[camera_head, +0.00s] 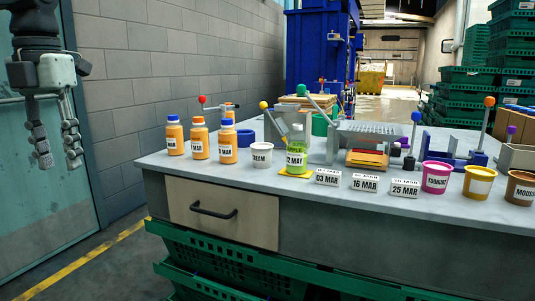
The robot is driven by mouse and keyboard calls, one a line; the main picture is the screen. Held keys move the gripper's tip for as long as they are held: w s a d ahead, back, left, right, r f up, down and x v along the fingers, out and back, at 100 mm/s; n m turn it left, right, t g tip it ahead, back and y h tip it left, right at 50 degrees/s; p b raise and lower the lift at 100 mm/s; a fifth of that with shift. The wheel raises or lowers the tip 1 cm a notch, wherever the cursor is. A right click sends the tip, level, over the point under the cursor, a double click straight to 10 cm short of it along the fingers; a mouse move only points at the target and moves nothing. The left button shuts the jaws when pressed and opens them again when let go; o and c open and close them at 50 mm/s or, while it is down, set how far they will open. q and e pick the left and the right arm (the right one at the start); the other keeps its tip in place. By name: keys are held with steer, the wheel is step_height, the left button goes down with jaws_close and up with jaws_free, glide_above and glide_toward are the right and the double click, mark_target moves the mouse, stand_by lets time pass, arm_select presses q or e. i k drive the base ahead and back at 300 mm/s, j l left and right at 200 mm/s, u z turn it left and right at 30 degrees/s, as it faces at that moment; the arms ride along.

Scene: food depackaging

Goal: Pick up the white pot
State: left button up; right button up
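The white pot (261,155) stands upright on the grey table, with dark lettering on its front. It is between the orange bottles on its left and a green bottle on its right. My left gripper (55,148) hangs at the far left, pointing down, in front of the wall and door. Its two fingers are apart with nothing between them. It is well to the left of the table and far from the pot. My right gripper is not in view.
Date cards (364,182) and coloured pots (436,178) line the front edge. Lever devices (321,127) stand behind.

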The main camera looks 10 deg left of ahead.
mark_target(262, 152)
steer(key=i+j+z, duration=0.15)
steer(key=j+z, duration=0.25)
steer(key=i+j+z, duration=0.1)
steer(key=j+z, duration=0.35)
steer(key=j, duration=0.15)
steer(key=j+z, duration=0.85)
steer(key=j, duration=0.15)
steer(key=k+j+z, duration=0.2)
steer(key=j+z, duration=0.2)
steer(key=k+j+z, duration=0.25)
steer(key=j+z, duration=0.15)
steer(key=j, duration=0.15)
steer(key=k+j+z, duration=0.25)
steer(key=j+z, duration=0.2)
